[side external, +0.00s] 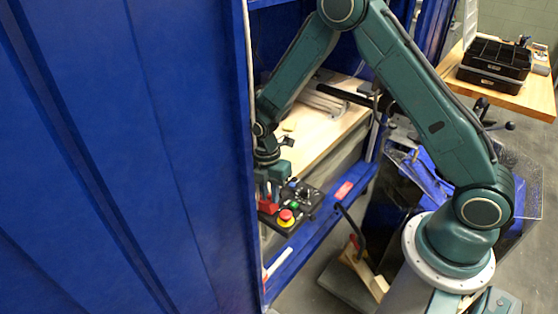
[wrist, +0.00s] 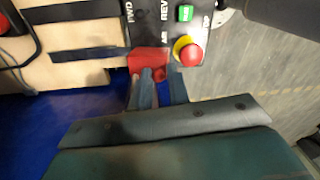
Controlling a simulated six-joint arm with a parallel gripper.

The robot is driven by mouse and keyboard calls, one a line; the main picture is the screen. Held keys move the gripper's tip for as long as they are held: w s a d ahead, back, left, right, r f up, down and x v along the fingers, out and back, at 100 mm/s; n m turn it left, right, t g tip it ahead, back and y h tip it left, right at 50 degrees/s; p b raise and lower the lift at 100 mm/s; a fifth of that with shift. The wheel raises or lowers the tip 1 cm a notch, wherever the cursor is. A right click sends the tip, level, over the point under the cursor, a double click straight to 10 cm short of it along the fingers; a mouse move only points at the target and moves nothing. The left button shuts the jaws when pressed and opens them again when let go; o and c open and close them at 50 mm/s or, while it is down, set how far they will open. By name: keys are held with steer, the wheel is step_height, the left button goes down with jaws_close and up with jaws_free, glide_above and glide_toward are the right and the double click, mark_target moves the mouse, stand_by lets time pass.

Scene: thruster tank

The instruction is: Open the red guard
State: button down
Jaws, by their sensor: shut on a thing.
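The red guard (side external: 268,207) is on the left end of a black control box (side external: 305,201), below my gripper (side external: 269,190). In the wrist view the red guard (wrist: 145,61) lies at the box's lower edge. My gripper (wrist: 162,74) has a fingertip on either side of a red piece of it and is shut on it. My fingers cover part of the guard, so its exact angle cannot be told.
Beside the guard on the box are a red emergency stop with a yellow ring (wrist: 191,55) and a green button (wrist: 185,13). A blue cabinet wall (side external: 130,150) stands close on the left. A wooden board (side external: 322,128) lies behind the box.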

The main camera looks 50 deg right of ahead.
steer(key=shift+w+r, duration=0.15)
steer(key=shift+w, duration=0.05)
steer(key=c, duration=1.4)
jaws_free()
steer(key=shift+c, duration=0.2)
steer(key=shift+o, duration=0.2)
steer(key=shift+s, duration=0.1)
step_height(320, 180, up, 14)
steer(key=w, duration=0.1)
steer(key=shift+d, duration=0.25)
